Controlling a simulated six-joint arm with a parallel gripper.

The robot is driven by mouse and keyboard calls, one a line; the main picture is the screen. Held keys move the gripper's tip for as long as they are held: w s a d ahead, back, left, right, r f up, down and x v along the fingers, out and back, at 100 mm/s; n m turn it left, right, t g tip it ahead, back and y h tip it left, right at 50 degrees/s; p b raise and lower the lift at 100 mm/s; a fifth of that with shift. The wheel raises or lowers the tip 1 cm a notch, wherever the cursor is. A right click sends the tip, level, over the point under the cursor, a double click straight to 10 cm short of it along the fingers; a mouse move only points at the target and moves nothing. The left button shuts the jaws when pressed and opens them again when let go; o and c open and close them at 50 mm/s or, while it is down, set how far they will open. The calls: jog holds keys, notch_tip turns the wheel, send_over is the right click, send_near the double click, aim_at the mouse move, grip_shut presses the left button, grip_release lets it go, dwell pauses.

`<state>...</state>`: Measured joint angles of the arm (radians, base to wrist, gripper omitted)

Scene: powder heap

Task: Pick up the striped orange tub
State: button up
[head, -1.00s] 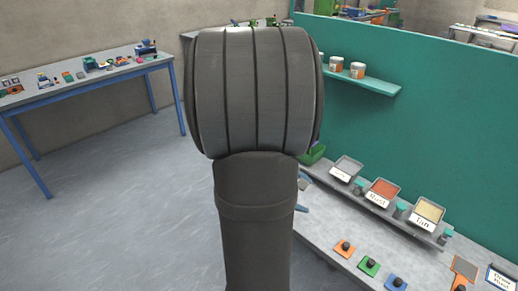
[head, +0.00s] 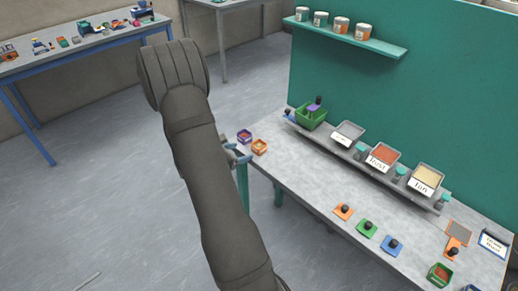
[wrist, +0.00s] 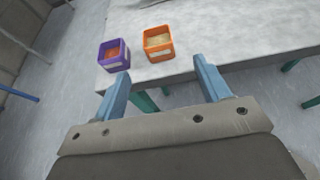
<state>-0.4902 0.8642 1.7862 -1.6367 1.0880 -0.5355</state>
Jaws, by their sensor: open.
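The orange tub (head: 260,147) stands upright at the near left corner of the grey table. In the wrist view the orange tub (wrist: 158,43) is square and open-topped, with a pale powder inside and a whitish band on its front; stripes are too small to make out for sure. A purple tub (head: 244,136) with reddish contents stands just left of it, a small gap apart; it also shows in the wrist view (wrist: 114,54). My gripper (wrist: 162,74) is open and empty, short of the table edge, with the orange tub beyond its fingers. My arm hides part of the gripper in the head view.
A raised ledge holds trays of powder, including a red one (head: 382,158) and a tan one (head: 424,179), plus a green bin (head: 312,116). Small handled pads (head: 343,212) lie along the front. A shelf (head: 350,35) holds several cans. Table around the tubs is mostly clear.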

send_near(263, 144)
jog(key=x, duration=0.3)
jog(key=shift+d+f, duration=0.2)
jog(key=shift+f, duration=0.25)
jog(key=shift+x, duration=3.05)
jog(key=shift+w+a+r, duration=0.1)
jog(key=shift+w+r, duration=0.05)
jog(key=shift+w, duration=0.05)
jog(key=c, duration=1.1)
jog(key=shift+r, duration=0.1)
